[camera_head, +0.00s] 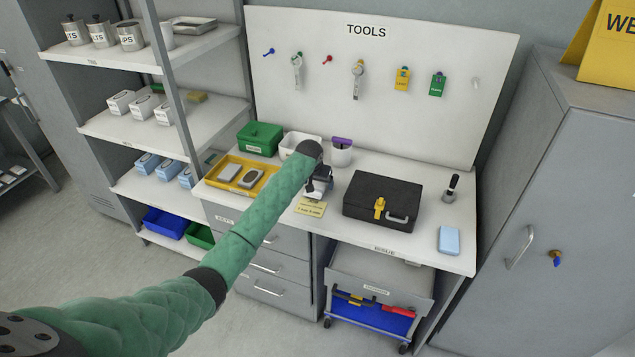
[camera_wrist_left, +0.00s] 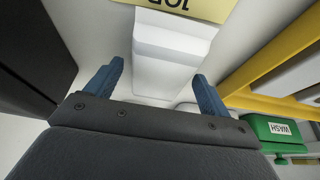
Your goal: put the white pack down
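The white pack (camera_wrist_left: 172,55) is between the two blue fingers of my left gripper (camera_wrist_left: 158,85) in the left wrist view. Its far end is close to the yellow job card (camera_wrist_left: 200,8). The fingers stand apart, with a gap visible at the pack's left side; contact on the right is unclear. In the head view my left gripper (camera_head: 318,184) is low over the worktop, just behind the yellow card (camera_head: 311,207). The white pack (camera_head: 317,194) shows only partly beneath it there. My right gripper is not in view.
A yellow tray (camera_head: 212,184) with grey items is left of the gripper, and a black case (camera_head: 383,200) is close on its right. A green bin (camera_head: 260,138), a white bin (camera_head: 289,143) and a white cup (camera_head: 341,155) stand behind. A blue pack (camera_head: 449,240) lies at the right.

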